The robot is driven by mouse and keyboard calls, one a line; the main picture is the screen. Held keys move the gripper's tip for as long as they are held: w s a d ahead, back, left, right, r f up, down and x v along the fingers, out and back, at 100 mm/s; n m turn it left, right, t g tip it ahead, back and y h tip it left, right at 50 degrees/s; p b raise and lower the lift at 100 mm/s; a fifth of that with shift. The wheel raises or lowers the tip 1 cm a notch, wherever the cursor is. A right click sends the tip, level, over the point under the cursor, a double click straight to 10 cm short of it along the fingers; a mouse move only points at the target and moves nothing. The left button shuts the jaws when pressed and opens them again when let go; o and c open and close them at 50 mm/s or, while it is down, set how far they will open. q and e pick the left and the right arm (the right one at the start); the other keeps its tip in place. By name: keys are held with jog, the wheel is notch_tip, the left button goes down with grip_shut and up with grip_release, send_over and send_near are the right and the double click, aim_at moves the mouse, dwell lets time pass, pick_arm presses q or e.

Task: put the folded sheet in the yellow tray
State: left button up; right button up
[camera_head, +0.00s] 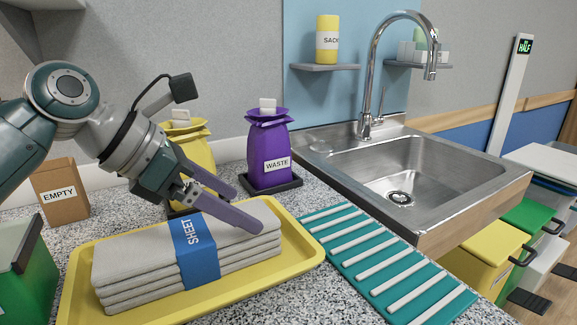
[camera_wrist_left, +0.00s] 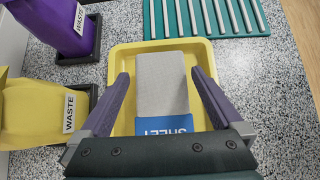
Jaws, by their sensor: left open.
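The folded sheet (camera_head: 140,260), a grey stack with a blue band marked SHEET, lies in the yellow tray (camera_head: 306,262) on the counter. In the left wrist view the sheet (camera_wrist_left: 162,85) rests inside the rim of the tray (camera_wrist_left: 130,52). My left gripper (camera_head: 248,204) is open over the right part of the sheet. In the left wrist view its fingers (camera_wrist_left: 162,78) stand apart, one on each side of the sheet, with a gap on both sides. The near part of the sheet is hidden by the gripper body there. My right gripper is not in view.
A purple WASTE bag (camera_head: 267,150) and a yellow bag (camera_head: 190,150) stand behind the tray. A brown EMPTY bag (camera_head: 60,190) is at the left. A teal ribbed mat (camera_head: 372,250) and the steel sink (camera_head: 400,170) are to the right.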

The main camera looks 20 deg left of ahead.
aim_at(205, 227)
pick_arm(q)
jog(key=p+v, duration=0.1)
jog(key=v, duration=0.4)
jog(key=shift+s, duration=0.1)
dwell(0.3)
